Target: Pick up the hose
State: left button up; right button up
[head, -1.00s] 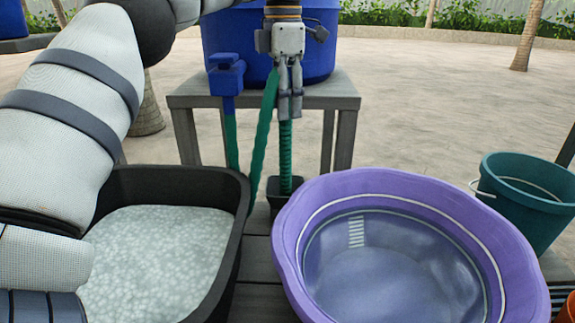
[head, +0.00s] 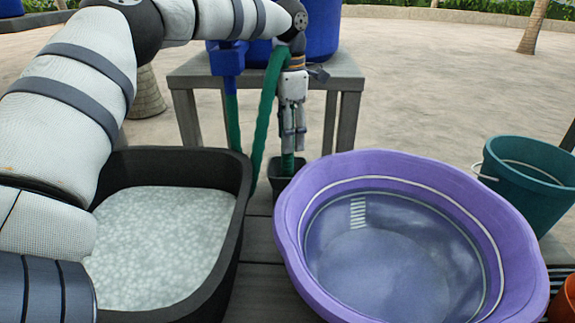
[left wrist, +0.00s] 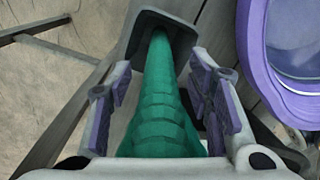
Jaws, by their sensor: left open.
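The green hose (head: 264,120) loops down from behind my left arm, and its ribbed end stands upright in a small dark square holder (head: 270,183). My left gripper (head: 294,148) points down over this upright end, close above the holder. In the left wrist view the hose (left wrist: 158,125) runs between the two fingers of my open left gripper (left wrist: 160,85), with a gap to the pads. The square holder (left wrist: 183,38) shows beyond the fingertips. The hose's top end is hidden in the head view by my arm. My right gripper is not in view.
A black tub (head: 245,180) of pale liquid stands left and a purple basin (head: 290,225) of water right, both near the holder. A grey stand (head: 350,72) with a blue barrel (head: 322,30) is behind. A teal bucket (head: 515,195) is far right.

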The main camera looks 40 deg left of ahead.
pick_arm(q)
grip_shut()
jog(key=c, duration=1.1)
grip_release()
notch_tip(320, 180, up, 10)
